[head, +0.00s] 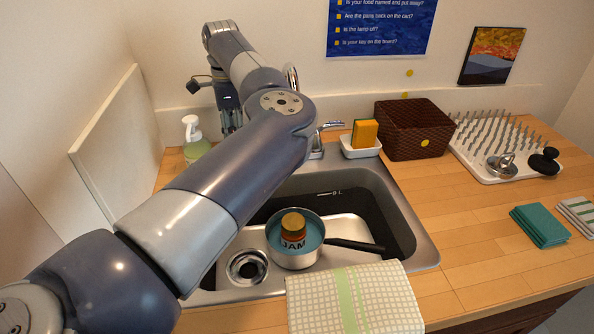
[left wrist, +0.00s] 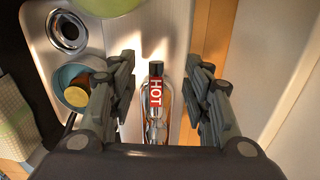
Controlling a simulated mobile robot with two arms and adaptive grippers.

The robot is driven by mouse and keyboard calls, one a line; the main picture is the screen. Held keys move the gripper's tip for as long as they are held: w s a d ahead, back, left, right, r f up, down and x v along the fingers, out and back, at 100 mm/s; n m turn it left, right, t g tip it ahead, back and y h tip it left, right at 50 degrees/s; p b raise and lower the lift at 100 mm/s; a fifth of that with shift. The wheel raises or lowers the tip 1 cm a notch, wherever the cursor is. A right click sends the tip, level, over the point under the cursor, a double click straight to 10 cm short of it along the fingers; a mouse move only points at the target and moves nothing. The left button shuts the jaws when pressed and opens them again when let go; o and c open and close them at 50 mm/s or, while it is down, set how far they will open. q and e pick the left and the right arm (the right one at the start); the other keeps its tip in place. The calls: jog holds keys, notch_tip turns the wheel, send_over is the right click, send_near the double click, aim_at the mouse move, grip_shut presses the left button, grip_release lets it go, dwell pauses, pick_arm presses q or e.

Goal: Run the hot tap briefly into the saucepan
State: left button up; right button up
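The saucepan (head: 297,262) sits in the sink, its dark handle pointing right. Its inside is blue, and a jar labelled JAM (head: 293,230) stands in it. The pan also shows at the left of the left wrist view (left wrist: 63,78). A shiny tap lever with a red HOT label (left wrist: 155,95) is between the spread fingers of my left gripper (left wrist: 165,95), with gaps on both sides. In the head view my left gripper (head: 229,118) is behind my arm, near the wall. A chrome tap part (head: 330,126) shows right of my arm. My right gripper is out of view.
The sink (head: 425,240) has a drain strainer (head: 247,267) left of the pan. A checked towel (head: 355,305) hangs over the front edge. A green bottle (head: 194,145) stands left; a sponge dish (head: 361,148), basket (head: 410,132) and drying rack (head: 495,150) stand right.

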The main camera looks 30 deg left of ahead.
pick_arm(q)
jog(key=shift+o, duration=1)
jog(key=shift+r, duration=0.1)
notch_tip(320, 180, up, 7)
jog(key=p, duration=0.4)
jog(key=shift+p, duration=0.4)
jog(key=shift+s, duration=0.1)
